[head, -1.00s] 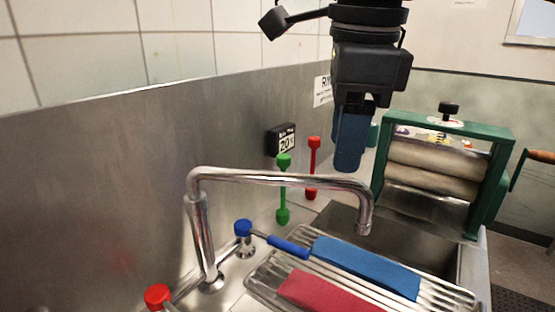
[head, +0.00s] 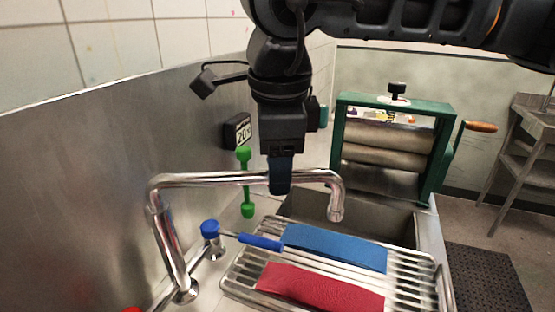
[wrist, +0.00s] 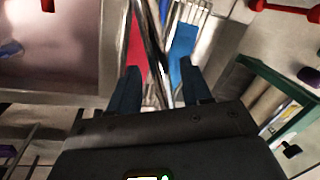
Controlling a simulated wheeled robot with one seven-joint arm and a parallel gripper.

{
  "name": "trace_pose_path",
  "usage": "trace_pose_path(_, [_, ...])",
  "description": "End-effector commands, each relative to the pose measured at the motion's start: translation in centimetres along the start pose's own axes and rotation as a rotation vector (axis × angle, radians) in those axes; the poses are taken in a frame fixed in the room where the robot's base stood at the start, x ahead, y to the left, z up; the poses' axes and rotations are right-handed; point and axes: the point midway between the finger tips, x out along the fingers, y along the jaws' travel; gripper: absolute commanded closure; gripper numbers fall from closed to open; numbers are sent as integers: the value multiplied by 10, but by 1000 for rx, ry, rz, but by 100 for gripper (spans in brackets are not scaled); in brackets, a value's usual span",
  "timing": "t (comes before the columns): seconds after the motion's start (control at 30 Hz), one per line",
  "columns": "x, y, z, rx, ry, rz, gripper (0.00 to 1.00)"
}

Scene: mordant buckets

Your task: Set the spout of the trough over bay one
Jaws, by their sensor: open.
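The spout is a bent chrome pipe (head: 215,179) on an upright at the left of the trough. Its downturned mouth (head: 336,212) hangs over the back edge of a wire rack. My gripper (head: 280,190) points down at the middle of the horizontal pipe, its fingers overlapping the pipe in the head view. In the wrist view my gripper (wrist: 159,70) is open, with the chrome pipe (wrist: 152,40) running between and beyond the fingers. I cannot tell whether a finger touches it. The steel basin (head: 375,214) shows behind the rack; no bay label is readable.
The rack (head: 428,280) carries a blue cloth (head: 335,247) and a red cloth (head: 320,288). A blue-knobbed tap (head: 210,229) and a green double-ended piece (head: 246,182) stand near the left wall. A green-framed roller wringer (head: 338,150) stands behind the basin.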

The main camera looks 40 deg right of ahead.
Motion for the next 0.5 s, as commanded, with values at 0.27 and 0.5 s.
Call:
trace_pose_path(0.27, [3,0,0,0,0,0,52])
trace_pose_path(0.5, [3,0,0,0,0,0,71])
